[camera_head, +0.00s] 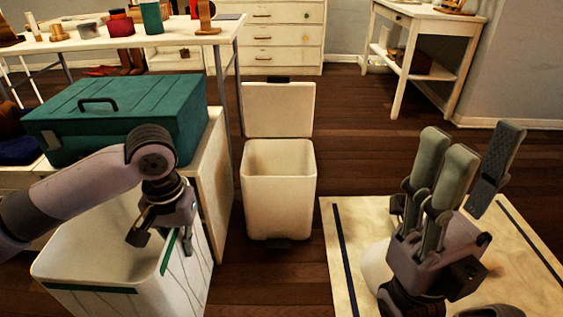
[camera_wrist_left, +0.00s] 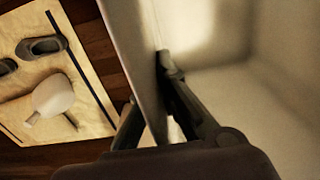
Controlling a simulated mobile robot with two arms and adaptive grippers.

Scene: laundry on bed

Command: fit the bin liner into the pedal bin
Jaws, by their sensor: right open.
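The cream pedal bin (camera_head: 278,206) stands upright on the floor in the middle of the head view, its lid (camera_head: 278,108) raised. What looks like the bin liner (camera_head: 184,284), white with folds and a green band at its rim, stands open at lower left. My left gripper (camera_head: 163,239) is at the liner's right rim, fingers apart, one inside and one outside; the wall between them shows in the left wrist view (camera_wrist_left: 130,40). Whether the fingers touch it I cannot tell. My right gripper (camera_head: 473,160) is open and empty, fingers pointing up, right of the pedal bin.
A teal box (camera_head: 130,115) sits on a white unit behind the liner. A pale mat (camera_head: 345,215) with slippers (camera_wrist_left: 40,47) and a white object (camera_wrist_left: 54,94) lies at right. A table (camera_head: 170,36) and drawers stand behind. Wooden floor is clear around the pedal bin's right side.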

